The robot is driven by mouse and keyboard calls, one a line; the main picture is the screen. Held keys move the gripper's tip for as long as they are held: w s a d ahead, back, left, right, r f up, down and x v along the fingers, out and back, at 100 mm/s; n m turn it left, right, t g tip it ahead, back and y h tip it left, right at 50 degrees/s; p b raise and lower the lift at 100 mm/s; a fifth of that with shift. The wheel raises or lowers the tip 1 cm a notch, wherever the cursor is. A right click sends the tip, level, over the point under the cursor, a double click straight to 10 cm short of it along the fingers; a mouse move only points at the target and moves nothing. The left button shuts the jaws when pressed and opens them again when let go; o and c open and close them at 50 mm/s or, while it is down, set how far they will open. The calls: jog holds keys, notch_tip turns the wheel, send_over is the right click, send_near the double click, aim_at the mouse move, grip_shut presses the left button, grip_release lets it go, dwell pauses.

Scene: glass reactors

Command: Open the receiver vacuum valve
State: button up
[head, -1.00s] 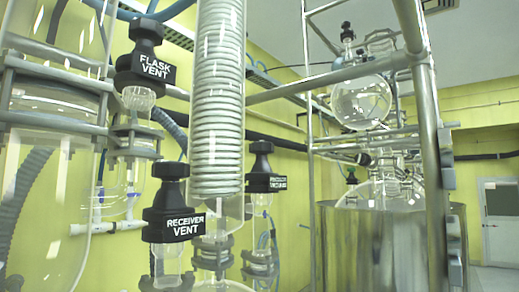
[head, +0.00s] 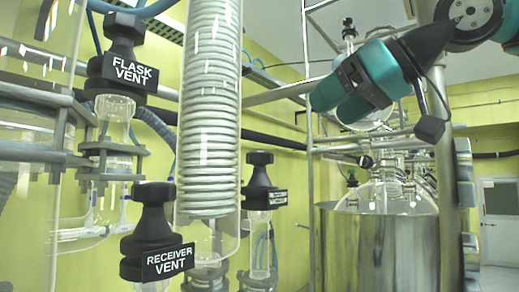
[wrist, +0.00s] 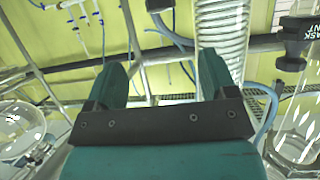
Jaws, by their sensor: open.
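The valve right of the coil is a black knob with a black body (head: 261,190) on a glass stem. Its small side label is turned edgeways and hard to read; by position it appears to be the receiver vacuum valve. My gripper (head: 322,97) is at the upper right of that valve in the head view, apart from it and touching nothing. In the wrist view my gripper (wrist: 158,62) shows two teal fingers spread apart with nothing between them. I cannot make out the valve's knob clearly in the wrist view.
The receiver vent valve (head: 155,240) and flask vent valve (head: 122,65) stand left of the glass coil condenser (head: 210,110). Metal frame bars (head: 285,90) cross behind. A steel vessel (head: 375,250) with glassware stands at right. Glass and hoses crowd the left.

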aim_at(260, 153)
jog(key=x, duration=0.5)
jog(key=p+x, duration=0.1)
jog(key=x, duration=0.5)
jog(key=p+x, duration=0.1)
jog(key=x, duration=0.5)
jog(key=shift+w+a+r, duration=0.1)
jog(key=shift+a+r, duration=0.05)
jog(key=shift+r, duration=0.1)
jog(key=c, duration=0.9)
